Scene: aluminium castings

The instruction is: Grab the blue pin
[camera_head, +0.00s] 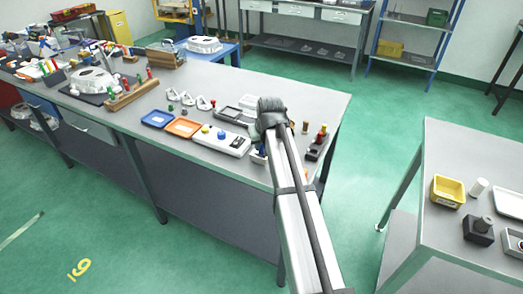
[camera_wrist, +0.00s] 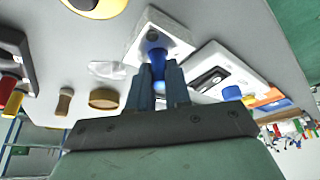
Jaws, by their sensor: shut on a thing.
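The blue pin (camera_wrist: 155,54) stands between the two fingers of my gripper (camera_wrist: 158,66) in the wrist view. The fingers are shut on its body, and its flared end shows beyond the fingertips. A white block (camera_wrist: 178,47) with a dark opening lies right behind the pin. I cannot tell whether the pin still touches this block. In the head view my arm covers most of the gripper and the pin, at the right end of the long grey bench (camera_head: 310,101).
A pale control box (camera_head: 222,139), an orange tray (camera_head: 183,127) and a blue tray (camera_head: 157,119) lie left of my arm. A wooden peg (camera_head: 305,128) and a dark holder (camera_head: 316,150) with red and yellow pegs stand close on the right. A brass disc (camera_wrist: 104,98) is near the gripper.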

